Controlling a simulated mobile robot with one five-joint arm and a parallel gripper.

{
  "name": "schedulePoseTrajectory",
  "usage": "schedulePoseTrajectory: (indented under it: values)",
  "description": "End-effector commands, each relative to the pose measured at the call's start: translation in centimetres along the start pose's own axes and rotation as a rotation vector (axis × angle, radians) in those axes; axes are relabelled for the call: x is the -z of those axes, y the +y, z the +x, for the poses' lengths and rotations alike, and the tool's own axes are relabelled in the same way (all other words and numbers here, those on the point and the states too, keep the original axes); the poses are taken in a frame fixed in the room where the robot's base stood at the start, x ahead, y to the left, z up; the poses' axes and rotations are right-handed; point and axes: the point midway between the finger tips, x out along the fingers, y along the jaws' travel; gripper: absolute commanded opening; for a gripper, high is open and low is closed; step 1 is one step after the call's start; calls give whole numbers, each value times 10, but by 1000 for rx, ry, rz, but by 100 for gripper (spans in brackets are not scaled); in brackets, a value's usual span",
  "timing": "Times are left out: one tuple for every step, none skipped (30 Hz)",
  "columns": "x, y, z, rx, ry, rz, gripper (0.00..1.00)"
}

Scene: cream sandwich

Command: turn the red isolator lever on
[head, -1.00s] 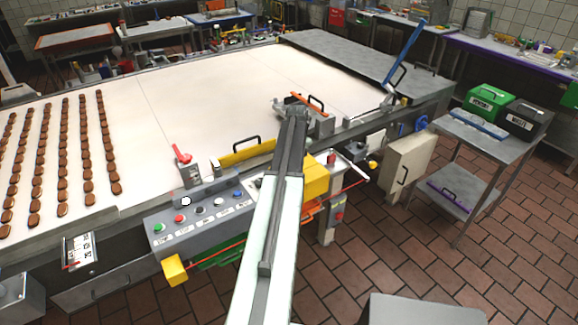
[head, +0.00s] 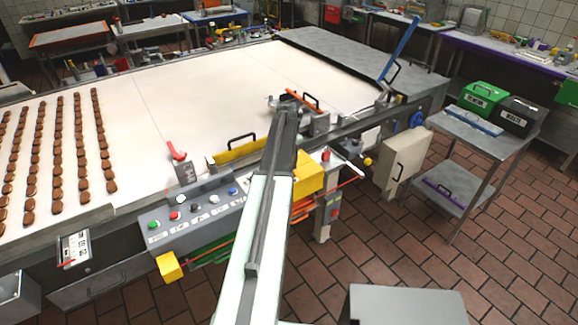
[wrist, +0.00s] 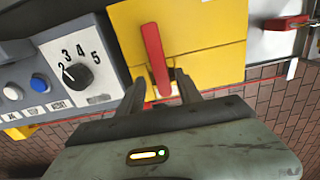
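The red isolator lever (wrist: 154,55) is on a yellow box (wrist: 205,35) in the wrist view. It stands nearly upright there, its lower end leaning slightly right. My gripper (wrist: 160,80) is open, with one finger on each side of the lever's lower end. Gaps show between the lever and both fingers; how deep the lever sits between them is unclear. In the head view the yellow box (head: 309,174) shows partly behind my arm, which hides the lever and my gripper.
A control panel (head: 195,213) with buttons is left of the yellow box; its numbered dial (wrist: 75,73) is close to my left finger. Another red handle (wrist: 286,23) is at right. A separate red lever (head: 176,152) stands by the belt (head: 215,100). A trolley (head: 480,135) stands right.

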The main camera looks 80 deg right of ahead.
Motion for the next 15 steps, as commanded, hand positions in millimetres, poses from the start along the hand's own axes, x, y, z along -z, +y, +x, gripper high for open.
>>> schedulePoseTrajectory:
  values:
    - [1,-1,0,0,1,1,42]
    - [1,-1,0,0,1,1,42]
    - [1,-1,0,0,1,1,42]
    - [1,-1,0,1,2,1,42]
    - [2,-1,-1,1,2,2,42]
    - [2,-1,-2,1,2,2,42]
    - [2,-1,-4,1,2,2,42]
    - [2,-1,-6,1,2,2,42]
    - [2,-1,-10,1,2,2,42]
    - [2,-1,-14,1,2,2,42]
    - [2,-1,-18,1,2,2,42]
    - [2,-1,-25,1,2,2,42]
    - [2,-1,-30,1,2,1,42]
    - [2,-1,-36,1,2,1,42]
    - [2,-1,-44,0,2,1,42]
